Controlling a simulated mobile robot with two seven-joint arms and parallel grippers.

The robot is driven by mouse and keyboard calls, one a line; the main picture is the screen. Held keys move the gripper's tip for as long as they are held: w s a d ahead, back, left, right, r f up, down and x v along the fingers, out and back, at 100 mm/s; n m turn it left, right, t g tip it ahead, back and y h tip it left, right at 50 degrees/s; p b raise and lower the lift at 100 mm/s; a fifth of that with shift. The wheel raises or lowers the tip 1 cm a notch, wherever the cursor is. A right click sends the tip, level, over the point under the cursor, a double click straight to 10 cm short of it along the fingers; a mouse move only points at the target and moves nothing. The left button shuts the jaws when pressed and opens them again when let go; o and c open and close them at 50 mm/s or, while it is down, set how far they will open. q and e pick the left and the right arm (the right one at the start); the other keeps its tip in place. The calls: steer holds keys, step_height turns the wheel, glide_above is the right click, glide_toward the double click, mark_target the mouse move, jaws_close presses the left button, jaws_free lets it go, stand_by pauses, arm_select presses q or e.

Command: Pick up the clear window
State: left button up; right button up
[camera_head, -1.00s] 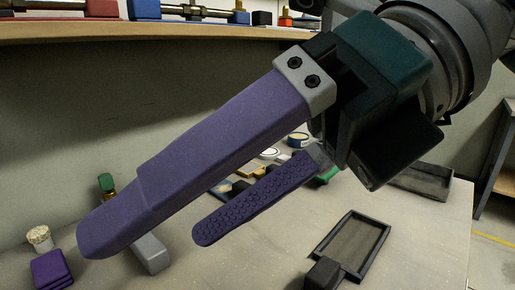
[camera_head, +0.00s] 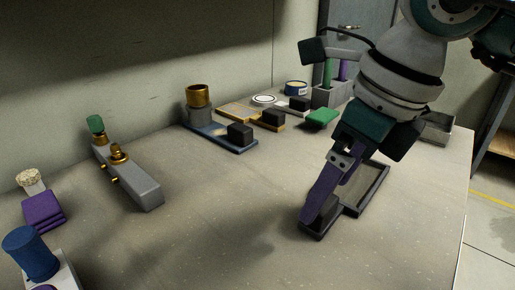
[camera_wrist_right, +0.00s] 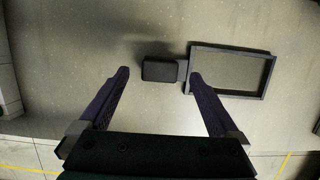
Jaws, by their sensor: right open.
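The clear window (camera_head: 372,183) is a flat rectangular pane in a dark frame, lying on the table towards the right. Its black block handle (camera_head: 316,230) sticks out at the near left end. In the right wrist view the window (camera_wrist_right: 232,72) lies to the right and its handle (camera_wrist_right: 160,70) is near the middle. My right gripper (camera_head: 314,210) points down at the handle with purple fingers. In the right wrist view the gripper (camera_wrist_right: 159,76) is open, its fingertips apart on either side of the handle. I cannot tell if they touch it. My left gripper is out of view.
A grey bar with brass fittings (camera_head: 135,182) lies at left, near purple blocks (camera_head: 43,212) and a blue cylinder (camera_head: 30,252). Several block-handled plates (camera_head: 220,136), a green piece (camera_head: 321,118) and a grey tray (camera_head: 437,127) stand farther back. The table's front middle is clear.

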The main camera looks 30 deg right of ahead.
steer(key=shift+x, duration=1)
steer(key=shift+c, duration=0.3)
jaws_close()
